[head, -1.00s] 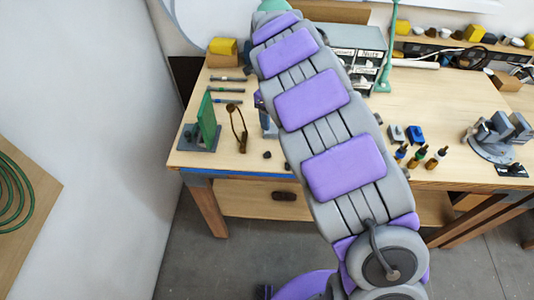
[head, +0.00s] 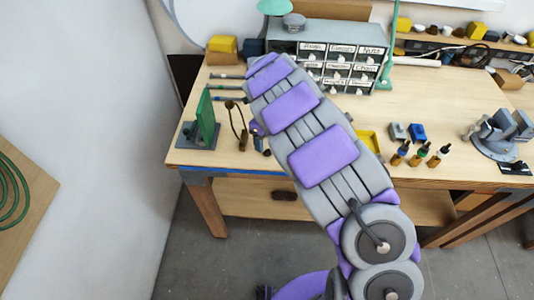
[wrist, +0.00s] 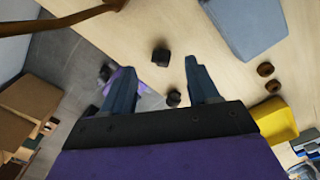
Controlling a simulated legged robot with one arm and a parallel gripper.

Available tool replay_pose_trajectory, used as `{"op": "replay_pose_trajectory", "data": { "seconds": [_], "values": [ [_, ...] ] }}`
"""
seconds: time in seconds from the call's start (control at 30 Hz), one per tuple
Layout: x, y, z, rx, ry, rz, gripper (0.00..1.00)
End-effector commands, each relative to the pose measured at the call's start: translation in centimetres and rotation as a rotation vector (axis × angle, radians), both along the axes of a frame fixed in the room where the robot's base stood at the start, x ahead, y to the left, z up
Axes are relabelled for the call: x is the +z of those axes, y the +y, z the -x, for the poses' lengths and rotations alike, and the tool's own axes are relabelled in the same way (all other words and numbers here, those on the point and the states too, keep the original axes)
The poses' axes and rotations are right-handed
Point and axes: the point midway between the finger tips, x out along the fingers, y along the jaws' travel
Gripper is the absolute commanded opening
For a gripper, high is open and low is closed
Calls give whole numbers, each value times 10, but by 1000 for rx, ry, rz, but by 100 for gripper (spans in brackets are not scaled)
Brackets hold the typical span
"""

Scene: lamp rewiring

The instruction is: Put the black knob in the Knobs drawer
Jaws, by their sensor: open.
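In the wrist view my gripper (wrist: 158,68) is open and empty, its two fingers spread over the wooden bench top. A dark, block-like black knob (wrist: 161,57) lies on the bench between and just beyond the fingertips. A smaller dark round piece (wrist: 174,97) shows between the fingers, closer to the palm. Another dark piece (wrist: 105,72) is beside the left finger. In the head view my arm hides most of the gripper and the bench under it. The grey drawer cabinet (head: 284,40) stands at the back of the bench with its labelled drawers apparently shut; the top-left label (head: 312,46) is hard to read.
A green board on a stand (head: 207,118) and a brown curved piece (head: 238,124) stand on the left. A yellow bin (head: 368,140), several small bottles (head: 420,153) and a grey vise (head: 497,130) are on the right. Bench before the cabinet's right side is clear.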

Motion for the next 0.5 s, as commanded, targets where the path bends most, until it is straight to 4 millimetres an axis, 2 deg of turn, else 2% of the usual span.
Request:
{"op": "replay_pose_trajectory", "data": {
  "seconds": [0.17,0.4,0.5],
  "values": [
    [-12,-2,2,0,2,1,60],
    [-45,-5,3,0,-1,1,60],
    [-51,-5,3,1,-2,0,60]
  ]
}}
